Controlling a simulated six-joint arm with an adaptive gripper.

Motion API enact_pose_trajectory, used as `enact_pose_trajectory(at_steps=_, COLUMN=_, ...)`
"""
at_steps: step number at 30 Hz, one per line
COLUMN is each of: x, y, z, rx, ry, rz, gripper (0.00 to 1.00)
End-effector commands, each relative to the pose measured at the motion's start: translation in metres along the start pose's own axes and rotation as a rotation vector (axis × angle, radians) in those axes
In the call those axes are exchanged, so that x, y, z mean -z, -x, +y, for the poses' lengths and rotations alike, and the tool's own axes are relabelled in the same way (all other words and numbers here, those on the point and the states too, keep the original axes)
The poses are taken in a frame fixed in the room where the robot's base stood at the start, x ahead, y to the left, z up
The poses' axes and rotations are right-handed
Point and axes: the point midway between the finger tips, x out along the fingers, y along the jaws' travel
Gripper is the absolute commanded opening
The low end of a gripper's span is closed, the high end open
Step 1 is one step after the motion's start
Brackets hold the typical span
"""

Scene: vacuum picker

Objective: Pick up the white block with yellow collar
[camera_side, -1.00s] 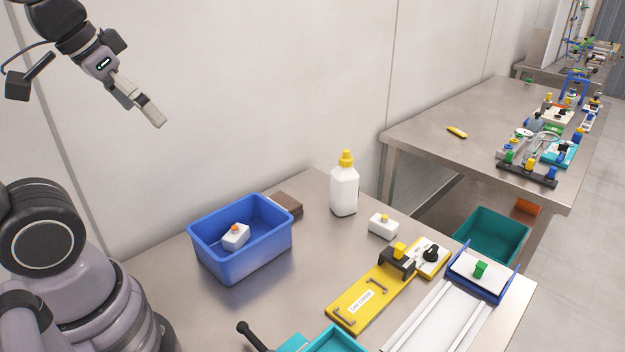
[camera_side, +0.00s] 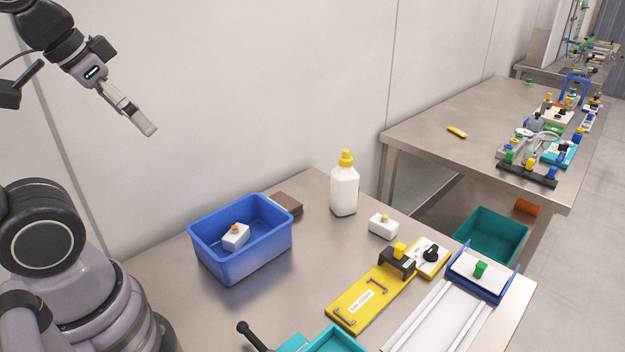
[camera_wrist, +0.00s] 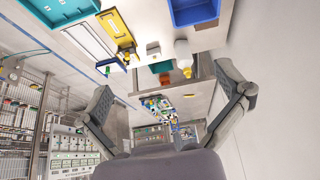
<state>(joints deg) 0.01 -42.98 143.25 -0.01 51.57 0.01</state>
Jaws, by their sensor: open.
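The white block with yellow collar (camera_side: 383,226) sits on the metal table, right of the white bottle and behind the yellow fixture. It also shows in the wrist view (camera_wrist: 153,49), next to the bottle. My gripper (camera_side: 150,131) is high in the air at the upper left in the side view, well away from the block and above the level of the blue bin. In the wrist view its two fingers (camera_wrist: 172,98) are spread wide with nothing between them.
A white bottle with yellow cap (camera_side: 344,186) stands left of the block. A blue bin (camera_side: 222,266) holds a white block with orange collar (camera_side: 236,237). A yellow fixture (camera_side: 345,318) and a white slide with a green knob (camera_side: 480,270) lie in front. Bare table separates bin and fixture.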

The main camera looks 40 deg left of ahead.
Motion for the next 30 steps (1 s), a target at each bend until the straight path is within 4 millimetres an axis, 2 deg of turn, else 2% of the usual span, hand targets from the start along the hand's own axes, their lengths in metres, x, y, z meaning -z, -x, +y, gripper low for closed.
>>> enact_pose_trajectory(at_steps=8, x=0.003, y=-0.001, z=0.001, rx=-0.004, ry=0.0, rz=0.002, gripper=1.0)
enact_pose_trajectory(at_steps=11, x=0.023, y=-0.009, z=0.006, rx=-0.025, ry=-0.001, rz=0.018, gripper=1.0)
enact_pose_trajectory(at_steps=14, x=0.061, y=-0.029, z=0.019, rx=-0.067, ry=0.005, rz=0.054, gripper=1.0)
enact_pose_trajectory(at_steps=17, x=0.109, y=-0.061, z=0.036, rx=-0.112, ry=0.024, rz=0.106, gripper=1.0)
enact_pose_trajectory(at_steps=21, x=0.168, y=-0.118, z=0.062, rx=-0.15, ry=0.067, rz=0.187, gripper=1.0)
enact_pose_trajectory(at_steps=25, x=0.207, y=-0.182, z=0.084, rx=-0.152, ry=0.114, rz=0.261, gripper=1.0)
enact_pose_trajectory(at_steps=27, x=0.221, y=-0.219, z=0.095, rx=-0.14, ry=0.136, rz=0.3, gripper=1.0)
enact_pose_trajectory(at_steps=30, x=0.231, y=-0.275, z=0.108, rx=-0.107, ry=0.163, rz=0.358, gripper=1.0)
